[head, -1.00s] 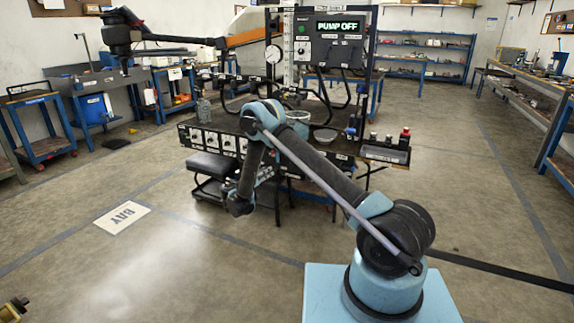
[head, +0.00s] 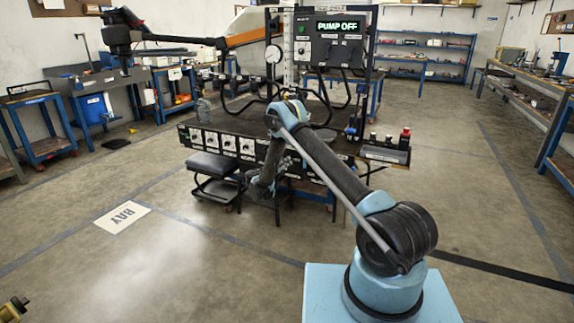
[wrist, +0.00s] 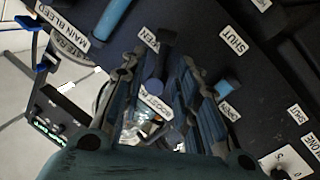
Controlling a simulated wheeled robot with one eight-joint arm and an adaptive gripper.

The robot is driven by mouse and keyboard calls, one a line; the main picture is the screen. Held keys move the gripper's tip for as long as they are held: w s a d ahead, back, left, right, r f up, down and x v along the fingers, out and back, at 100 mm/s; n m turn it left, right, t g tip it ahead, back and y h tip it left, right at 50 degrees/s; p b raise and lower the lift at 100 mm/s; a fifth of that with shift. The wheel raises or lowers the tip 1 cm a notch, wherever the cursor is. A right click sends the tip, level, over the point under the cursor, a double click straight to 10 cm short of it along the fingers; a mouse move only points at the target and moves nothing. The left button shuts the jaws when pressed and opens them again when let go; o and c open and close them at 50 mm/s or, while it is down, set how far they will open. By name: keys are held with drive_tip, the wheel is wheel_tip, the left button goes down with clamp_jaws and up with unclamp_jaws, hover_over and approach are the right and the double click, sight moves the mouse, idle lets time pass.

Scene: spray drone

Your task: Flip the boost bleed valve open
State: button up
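In the wrist view, my gripper (wrist: 158,72) is open. Its two ridged fingers stand apart on either side of a dark lever (wrist: 160,58) on the black panel (wrist: 200,25). A label starting "BOOST" (wrist: 154,104) lies just below the lever, partly hidden, so the rest of its name cannot be read. An "OPEN" tag (wrist: 148,40) is beside the lever's upper end, and a "SHUT" tag (wrist: 233,40) is farther right. I cannot tell whether a finger touches the lever.
A blue lever (wrist: 112,18) near a "MAIN BLEED" label (wrist: 58,20) is left of the gripper. Another blue handle (wrist: 228,88) sits close to the right finger. The bench display (head: 338,26) reads "PUMP OFF". A black stool (head: 212,165) stands left of my arm.

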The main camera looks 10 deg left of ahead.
drive_tip(key=shift+x, duration=0.85)
clamp_jaws()
